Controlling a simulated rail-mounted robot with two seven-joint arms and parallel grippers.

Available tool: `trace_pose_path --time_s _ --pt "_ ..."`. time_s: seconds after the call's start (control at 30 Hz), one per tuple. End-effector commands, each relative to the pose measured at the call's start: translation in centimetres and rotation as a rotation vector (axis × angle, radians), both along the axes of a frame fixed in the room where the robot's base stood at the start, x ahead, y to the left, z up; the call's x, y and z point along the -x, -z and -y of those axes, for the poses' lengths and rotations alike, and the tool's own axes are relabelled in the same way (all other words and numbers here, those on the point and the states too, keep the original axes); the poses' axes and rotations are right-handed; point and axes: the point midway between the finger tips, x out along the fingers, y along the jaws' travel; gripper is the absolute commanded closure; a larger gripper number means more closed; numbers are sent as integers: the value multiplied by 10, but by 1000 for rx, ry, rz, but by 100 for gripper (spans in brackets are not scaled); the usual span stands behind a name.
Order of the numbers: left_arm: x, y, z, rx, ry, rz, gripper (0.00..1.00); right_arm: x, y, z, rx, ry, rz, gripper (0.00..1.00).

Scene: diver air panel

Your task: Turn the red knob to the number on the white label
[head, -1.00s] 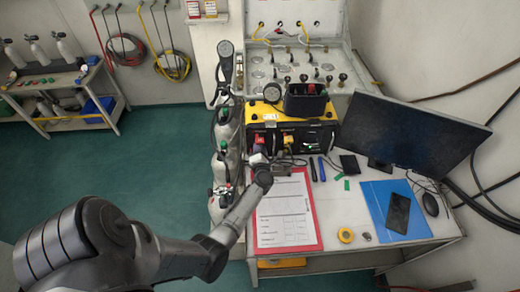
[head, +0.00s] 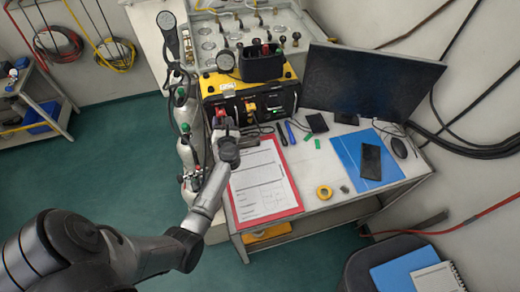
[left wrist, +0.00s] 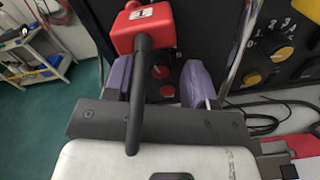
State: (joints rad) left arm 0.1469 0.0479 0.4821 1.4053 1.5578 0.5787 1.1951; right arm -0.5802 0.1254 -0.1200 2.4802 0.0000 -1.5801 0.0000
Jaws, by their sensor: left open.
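My left gripper (head: 225,126) is open at the front of the yellow-and-black panel box (head: 278,101). In the left wrist view its two purple fingers (left wrist: 157,84) stand apart, facing the dark panel. A round red knob (left wrist: 160,72) shows between them, partly hidden; I cannot tell whether they touch it or what it points to. My right gripper is out of view.
A yellow knob (left wrist: 283,53) with a number scale is to the right on the panel. Grey cylinders (head: 187,115) stand left of the box. A red clipboard (head: 298,208), blue folder (head: 345,150) and monitor (head: 370,80) occupy the bench. Cables lie below the panel.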

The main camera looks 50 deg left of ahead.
Motion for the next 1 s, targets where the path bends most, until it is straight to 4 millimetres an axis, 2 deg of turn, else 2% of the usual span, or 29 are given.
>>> trace_pose_path --time_s 0.03,0.27,0.33,0.5,1.0 --pt "0 8 0 36 1 77 49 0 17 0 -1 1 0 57" --pt "1 8 -1 220 3 434 49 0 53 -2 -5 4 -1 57" --pt "6 1 10 247 3 468 49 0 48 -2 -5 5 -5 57" --pt "23 2 39 245 0 461 49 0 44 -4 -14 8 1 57" --pt "70 2 122 241 -1 459 49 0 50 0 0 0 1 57"
